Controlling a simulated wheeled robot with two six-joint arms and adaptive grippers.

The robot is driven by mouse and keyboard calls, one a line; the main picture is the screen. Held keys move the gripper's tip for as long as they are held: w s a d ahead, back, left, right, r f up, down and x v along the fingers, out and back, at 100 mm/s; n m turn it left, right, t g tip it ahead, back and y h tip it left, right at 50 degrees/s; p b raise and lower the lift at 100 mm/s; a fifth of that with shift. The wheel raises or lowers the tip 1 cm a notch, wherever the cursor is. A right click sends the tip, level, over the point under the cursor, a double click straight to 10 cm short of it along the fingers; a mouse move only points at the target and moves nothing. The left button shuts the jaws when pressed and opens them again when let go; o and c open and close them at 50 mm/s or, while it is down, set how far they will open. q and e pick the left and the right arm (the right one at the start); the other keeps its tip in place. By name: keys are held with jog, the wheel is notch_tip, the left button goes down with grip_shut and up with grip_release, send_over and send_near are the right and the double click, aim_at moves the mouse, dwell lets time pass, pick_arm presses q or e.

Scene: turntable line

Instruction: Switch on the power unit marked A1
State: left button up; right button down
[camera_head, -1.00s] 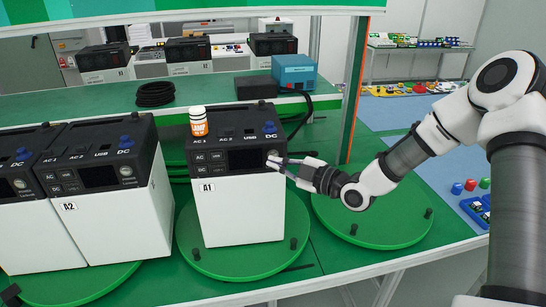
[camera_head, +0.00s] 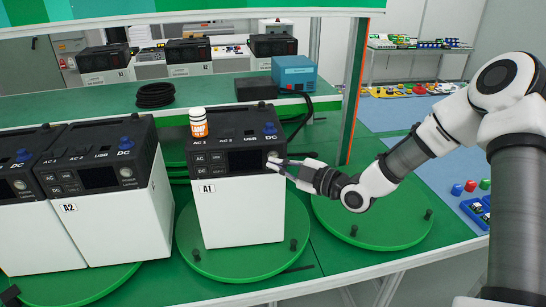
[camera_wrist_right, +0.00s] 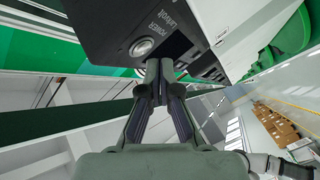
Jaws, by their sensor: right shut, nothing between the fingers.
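The power unit marked A1 (camera_head: 240,212) is a white box with a black top section. It stands upright on a green turntable (camera_head: 215,262). Its small display (camera_head: 247,161) looks dark. My right gripper (camera_head: 277,164) is shut and empty, its fingertips at the right end of the unit's front panel, partly covering the power button area. In the right wrist view the round silver button (camera_wrist_right: 142,47) beside the word POWER shows just up and left of the fingertips (camera_wrist_right: 160,66). I cannot tell whether they touch the panel. My left gripper is not in view.
An orange and white cylinder marked LAMP (camera_head: 198,122) stands on top of A1. Unit A2 (camera_head: 115,225) and another unit stand to the left. An empty green turntable (camera_head: 375,225) lies to the right. A blue box (camera_head: 295,72) and coiled black cable (camera_head: 155,95) sit behind.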

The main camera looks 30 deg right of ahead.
jog(key=shift+w+d, duration=0.15)
jog(key=shift+w, duration=0.25)
jog(key=shift+w+d+b, duration=0.1)
jog(key=shift+w+b, duration=0.2)
jog(key=shift+b, duration=0.05)
dwell(0.6)
dwell(0.3)
jog(key=shift+s+a, duration=0.25)
jog(key=shift+s, duration=0.5)
jog(key=s, duration=0.1)
jog(key=s+a+p, duration=0.1)
jog(key=s, duration=0.2)
jog(key=shift+s+a, duration=0.35)
dwell(0.4)
